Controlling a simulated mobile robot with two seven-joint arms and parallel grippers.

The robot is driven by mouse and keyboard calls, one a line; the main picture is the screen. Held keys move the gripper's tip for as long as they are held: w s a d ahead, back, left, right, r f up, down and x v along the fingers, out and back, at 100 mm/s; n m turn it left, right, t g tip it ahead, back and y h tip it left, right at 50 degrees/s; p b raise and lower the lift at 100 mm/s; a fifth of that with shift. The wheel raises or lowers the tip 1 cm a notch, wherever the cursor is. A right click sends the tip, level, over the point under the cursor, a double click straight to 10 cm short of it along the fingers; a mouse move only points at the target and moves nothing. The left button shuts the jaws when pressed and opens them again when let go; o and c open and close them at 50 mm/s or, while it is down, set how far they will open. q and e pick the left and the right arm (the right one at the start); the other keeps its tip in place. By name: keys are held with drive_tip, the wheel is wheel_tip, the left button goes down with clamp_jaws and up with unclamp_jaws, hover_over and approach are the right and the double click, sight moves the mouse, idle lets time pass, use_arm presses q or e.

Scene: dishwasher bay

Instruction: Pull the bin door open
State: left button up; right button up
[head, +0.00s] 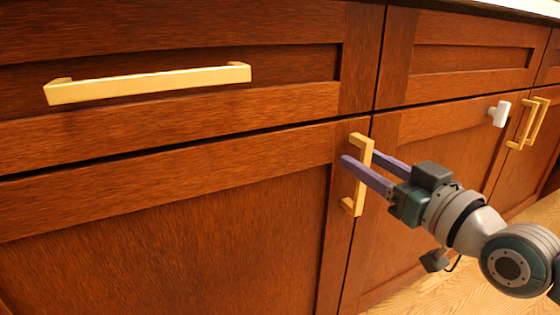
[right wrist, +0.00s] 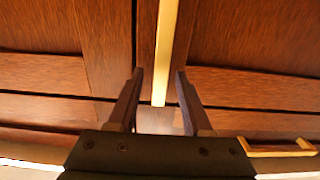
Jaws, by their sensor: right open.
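A vertical brass bar handle (head: 359,190) is fixed near the right edge of the lower left cabinet door (head: 200,245), which is shut. My right gripper (head: 358,160) reaches in from the right with its two purple fingers apart, one on either side of the upper part of this handle. In the right wrist view, the handle (right wrist: 167,45) runs between the two fingers with a gap on each side, so the gripper is open and not clamped. No label in view says which door is the bin door. My left gripper is not in view.
A drawer with a long horizontal brass handle (head: 150,82) sits above the door. To the right are another door with a white knob (head: 500,113) and two more vertical brass handles (head: 533,122). Wooden floor (head: 450,285) shows at the lower right.

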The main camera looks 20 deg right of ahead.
drive_tip(key=shift+w, duration=0.4)
drive_tip(key=shift+c, duration=0.3)
clamp_jaws()
idle(0.9)
